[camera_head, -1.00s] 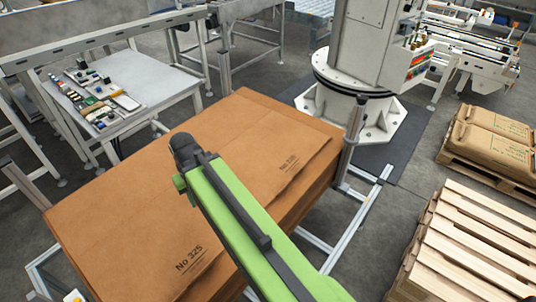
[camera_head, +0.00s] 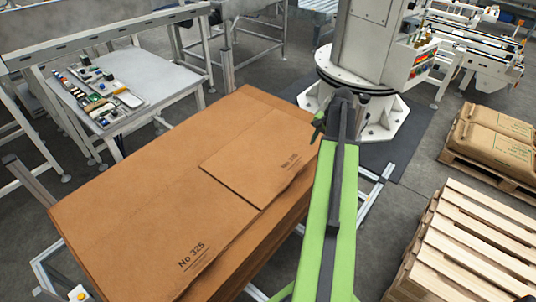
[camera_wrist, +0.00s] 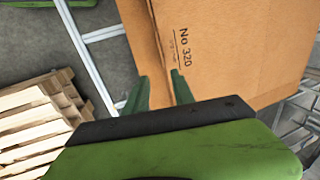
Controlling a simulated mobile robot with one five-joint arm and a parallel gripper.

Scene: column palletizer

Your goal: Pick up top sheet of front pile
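Flat brown sheets lie stacked. The part marked No 325 (camera_head: 150,225) fills the near left of the head view. A smaller sheet marked No 320 (camera_head: 250,165) lies toward the far right, its right edge slightly ragged. In the wrist view the No 320 sheet (camera_wrist: 225,50) shows with its stack's side edge. My gripper (camera_wrist: 159,76) has its two green fingers apart with nothing held between them. They appear in front of the stack's edge; I cannot tell whether they touch it. In the head view my gripper (camera_head: 320,122) is beside the stack's right corner, partly hidden by my arm.
A grey table (camera_head: 150,90) with small parts stands at the back left. A white machine column (camera_head: 375,40) stands behind the stack. A wooden pallet (camera_head: 465,250) and bags on another pallet (camera_head: 490,140) are at right. A metal frame (camera_head: 365,215) borders the stack.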

